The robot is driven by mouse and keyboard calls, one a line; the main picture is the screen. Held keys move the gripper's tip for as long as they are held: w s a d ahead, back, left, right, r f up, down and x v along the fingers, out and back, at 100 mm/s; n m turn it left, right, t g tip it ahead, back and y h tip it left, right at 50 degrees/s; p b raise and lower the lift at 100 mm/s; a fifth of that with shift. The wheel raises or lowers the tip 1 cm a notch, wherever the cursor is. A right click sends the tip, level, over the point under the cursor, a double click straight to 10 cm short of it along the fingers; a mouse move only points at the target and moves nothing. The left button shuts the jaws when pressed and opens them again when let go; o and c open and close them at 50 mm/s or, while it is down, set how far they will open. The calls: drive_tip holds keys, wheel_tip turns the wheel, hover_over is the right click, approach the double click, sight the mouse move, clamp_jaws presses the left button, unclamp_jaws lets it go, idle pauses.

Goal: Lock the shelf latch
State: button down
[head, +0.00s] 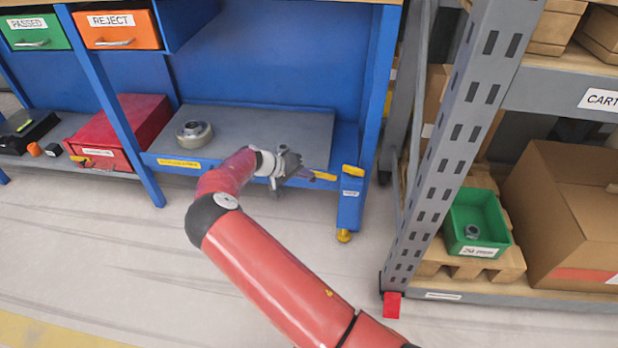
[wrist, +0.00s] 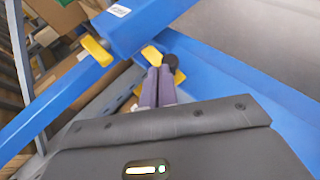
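The shelf unit is the blue bench with a grey lower shelf (head: 300,125). A yellow latch piece (head: 352,171) sits on its right front leg, above a small white label (head: 351,193). A second yellow piece (head: 325,176) sticks out at the shelf's front edge, left of the leg. My gripper (head: 308,175) is at that edge, its tips close to this piece. In the wrist view the two purple-grey fingers (wrist: 158,72) lie side by side, with almost no gap. A yellow piece (wrist: 151,55) and a dark round knob (wrist: 172,62) are at the tips. Contact is unclear.
A round metal part (head: 194,133) stands on the grey shelf, with a red box (head: 125,128) to its left. A grey rack upright (head: 455,140) rises on the right. A green bin (head: 477,222) sits on a pallet there. The floor in front is clear.

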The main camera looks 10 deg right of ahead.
drive_tip(key=shift+a+f+h+b, duration=0.1)
drive_tip(key=shift+f+h+b, duration=0.2)
drive_tip(key=shift+f+b, duration=0.4)
drive_tip(key=shift+w+a+f+b, duration=0.1)
drive_tip(key=shift+a+b, duration=0.1)
drive_tip(key=shift+b, duration=0.1)
drive_tip(key=shift+a, duration=0.1)
